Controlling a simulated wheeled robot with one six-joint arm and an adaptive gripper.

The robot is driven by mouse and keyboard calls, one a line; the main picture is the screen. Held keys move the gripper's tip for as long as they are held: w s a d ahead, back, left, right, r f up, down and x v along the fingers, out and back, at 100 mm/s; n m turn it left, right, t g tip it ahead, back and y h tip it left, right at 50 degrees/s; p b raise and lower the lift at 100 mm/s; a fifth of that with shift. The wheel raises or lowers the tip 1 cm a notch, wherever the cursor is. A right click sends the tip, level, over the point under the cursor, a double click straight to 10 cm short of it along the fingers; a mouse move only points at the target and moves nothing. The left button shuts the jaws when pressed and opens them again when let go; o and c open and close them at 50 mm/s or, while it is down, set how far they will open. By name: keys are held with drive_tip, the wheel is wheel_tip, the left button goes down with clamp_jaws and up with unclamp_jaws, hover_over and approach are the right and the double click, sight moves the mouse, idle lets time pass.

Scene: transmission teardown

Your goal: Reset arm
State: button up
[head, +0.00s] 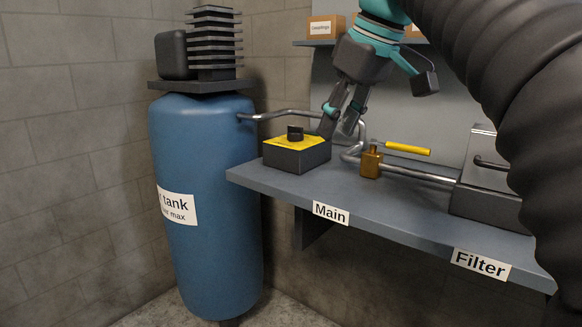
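My gripper (341,126) hangs from the teal and dark wrist of my arm, above the shelf near the wall. It points downward, just right of and behind a dark box with a yellow top and a black knob (295,134). Its two fingers look spread apart, and I see nothing between them except possibly the pipe behind. I cannot tell whether a finger touches the box or the pipe.
A blue tank (205,190) stands at left with a finned compressor (213,45) on top. A pipe runs along the shelf (375,200) through a brass valve (371,163) with a yellow handle (408,149). A grey filter housing (486,180) is at right. Small cardboard boxes (327,27) sit above.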

drive_tip(key=s+d+f+m+h, duration=0.1)
drive_tip(key=s+f, duration=0.4)
drive_tip(key=f, duration=0.6)
drive_tip(key=s+d+f+m+t+h, duration=0.1)
drive_tip(key=s+d+f+m, duration=0.3)
drive_tip(key=f, duration=0.7)
drive_tip(key=s+d+f+m+t+h, duration=0.1)
drive_tip(key=s+d+f+m, duration=0.1)
drive_tip(key=s+f, duration=0.5)
wheel_tip(320, 180, down, 4)
drive_tip(key=shift+s+d+f+m, duration=0.2)
drive_tip(key=shift+d+m, duration=0.2)
drive_tip(key=shift+d, duration=0.3)
